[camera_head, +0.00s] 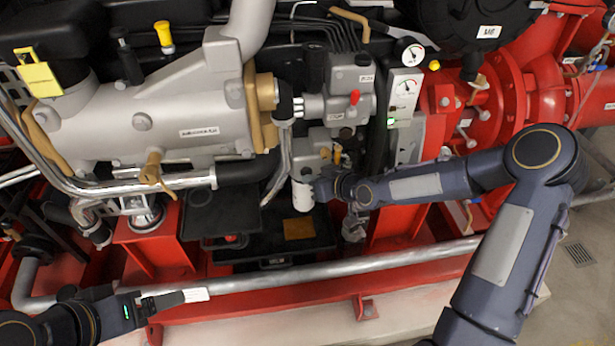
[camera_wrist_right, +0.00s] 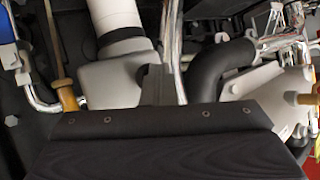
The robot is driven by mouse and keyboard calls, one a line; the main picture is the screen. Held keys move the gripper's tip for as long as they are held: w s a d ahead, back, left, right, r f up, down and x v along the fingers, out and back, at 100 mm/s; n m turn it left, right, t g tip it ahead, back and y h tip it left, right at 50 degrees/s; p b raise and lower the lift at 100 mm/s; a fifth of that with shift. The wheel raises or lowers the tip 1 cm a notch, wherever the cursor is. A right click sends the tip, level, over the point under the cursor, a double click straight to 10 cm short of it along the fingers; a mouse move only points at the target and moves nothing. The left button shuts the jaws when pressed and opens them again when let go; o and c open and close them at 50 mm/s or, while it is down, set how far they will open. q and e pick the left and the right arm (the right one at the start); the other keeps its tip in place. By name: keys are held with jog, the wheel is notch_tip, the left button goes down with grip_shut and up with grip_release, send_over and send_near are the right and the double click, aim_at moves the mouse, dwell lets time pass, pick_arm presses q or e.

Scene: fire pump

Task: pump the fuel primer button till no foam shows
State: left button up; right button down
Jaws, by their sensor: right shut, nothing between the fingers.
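A grey filter head (camera_head: 312,166) with a white canister (camera_head: 303,196) hangs on the engine's right part. A brass-coloured knob (camera_head: 337,154) shows beside it; I cannot tell whether this is the primer button. No foam can be made out. My right gripper (camera_head: 320,188) is shut and empty, close by the canister; contact cannot be told. In the right wrist view, its dark body fills the bottom, below the grey head (camera_wrist_right: 120,76), white canister (camera_wrist_right: 113,18) and a brass-coloured rod (camera_wrist_right: 67,95). My left gripper (camera_head: 190,296) is low at the left, away from the filter; its jaw state is unclear.
A grey unit with a red knob (camera_head: 354,97) and a gauge panel (camera_head: 404,95) stand above the right gripper. A silver rail (camera_head: 330,268) runs across the front. A black tray (camera_head: 270,243) lies below the filter. Red pump casings (camera_head: 540,75) fill the right.

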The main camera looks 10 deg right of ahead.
jog(key=shift+s, duration=1.1)
jog(key=shift+s+b, duration=0.1)
jog(key=shift+b, duration=0.2)
jog(key=s+b, duration=0.1)
jog(key=s, duration=0.3)
jog(key=shift+s, duration=0.4)
